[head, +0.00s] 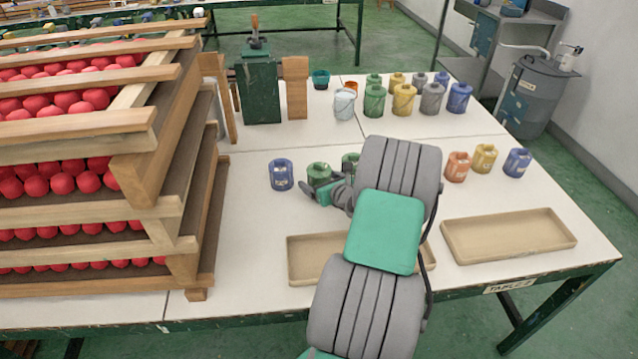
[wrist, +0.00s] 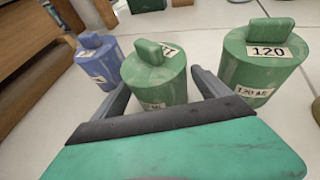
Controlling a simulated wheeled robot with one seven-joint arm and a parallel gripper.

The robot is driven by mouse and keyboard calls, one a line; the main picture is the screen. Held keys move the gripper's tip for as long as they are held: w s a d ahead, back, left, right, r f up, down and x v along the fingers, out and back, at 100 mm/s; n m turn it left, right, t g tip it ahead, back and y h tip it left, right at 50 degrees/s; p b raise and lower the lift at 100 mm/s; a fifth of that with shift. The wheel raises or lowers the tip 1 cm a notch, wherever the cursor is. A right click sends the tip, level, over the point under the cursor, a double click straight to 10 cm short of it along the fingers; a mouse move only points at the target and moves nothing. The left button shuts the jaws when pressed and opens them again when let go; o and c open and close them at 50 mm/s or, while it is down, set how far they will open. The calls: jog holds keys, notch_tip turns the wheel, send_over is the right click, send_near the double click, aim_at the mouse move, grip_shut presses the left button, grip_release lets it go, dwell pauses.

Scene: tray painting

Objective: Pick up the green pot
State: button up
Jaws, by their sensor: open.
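A green pot (head: 319,173) stands upright in the front row on the white table, with a blue pot (head: 281,174) to its left. A second green pot (head: 350,161) stands to its right, partly hidden behind my arm. In the wrist view the first green pot (wrist: 156,78) sits between the two fingers of my open gripper (wrist: 160,90), its lid knob facing up and its label partly visible. The second green pot (wrist: 262,62), labelled 120, is just outside the right finger. In the head view my gripper (head: 322,192) is low, at the near side of the first pot.
Orange (head: 457,167), yellow (head: 484,158) and blue (head: 517,162) pots stand to the right. More pots, including green ones (head: 374,100), stand at the back. Two tan trays (head: 510,240) lie in front. A wooden rack of red balls (head: 130,225) blocks the left.

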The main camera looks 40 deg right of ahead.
jog(key=shift+c, duration=0.4)
jog(key=shift+r, duration=0.1)
grip_shut()
dwell(0.3)
